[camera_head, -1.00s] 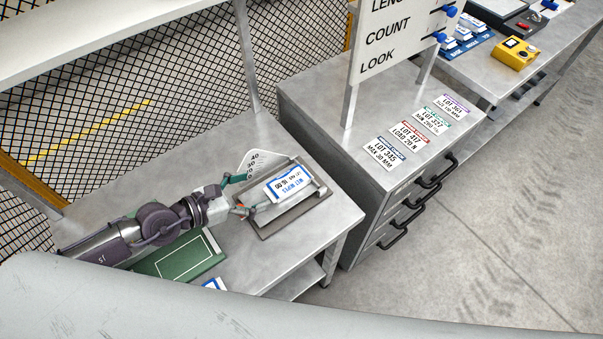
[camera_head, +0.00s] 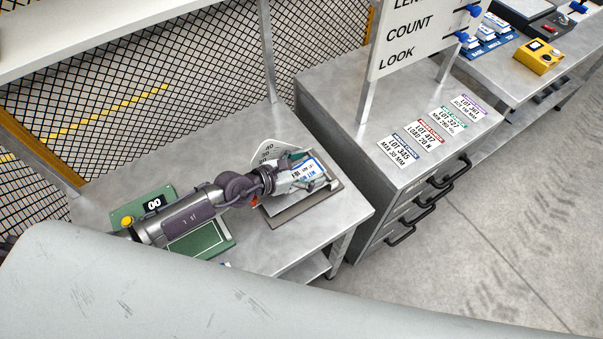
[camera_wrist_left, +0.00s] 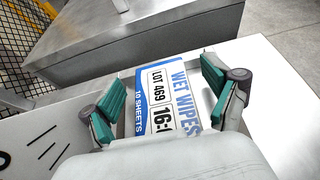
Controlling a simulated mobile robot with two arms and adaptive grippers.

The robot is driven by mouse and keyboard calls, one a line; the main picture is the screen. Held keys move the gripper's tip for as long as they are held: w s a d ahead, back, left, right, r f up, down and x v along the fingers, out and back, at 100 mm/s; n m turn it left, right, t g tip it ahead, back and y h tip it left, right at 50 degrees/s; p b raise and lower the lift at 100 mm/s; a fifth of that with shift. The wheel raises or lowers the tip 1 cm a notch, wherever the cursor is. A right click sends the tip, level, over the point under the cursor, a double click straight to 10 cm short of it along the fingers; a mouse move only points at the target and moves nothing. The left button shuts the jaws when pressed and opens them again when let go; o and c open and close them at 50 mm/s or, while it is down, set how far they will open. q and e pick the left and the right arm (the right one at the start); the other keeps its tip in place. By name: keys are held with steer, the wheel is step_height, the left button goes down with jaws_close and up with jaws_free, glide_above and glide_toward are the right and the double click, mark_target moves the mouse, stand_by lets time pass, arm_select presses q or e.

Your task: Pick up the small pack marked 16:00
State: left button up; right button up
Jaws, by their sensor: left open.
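My right gripper is not in view.
A green device (camera_head: 125,213) with a "00" display and yellow button sits on the bench left, partly under my arm. A grey drawer cabinet (camera_head: 335,105) with lot cards and a sign stands right of the bench. A yellow box (camera_head: 538,57) is on the far table.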

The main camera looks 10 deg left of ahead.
arm_select(q)
steer(key=shift+w+d+f, duration=0.1)
steer(key=shift+w+d, duration=0.1)
steer(key=shift+a, duration=0.1)
steer(key=c, duration=1.3)
steer(key=shift+o, duration=0.2)
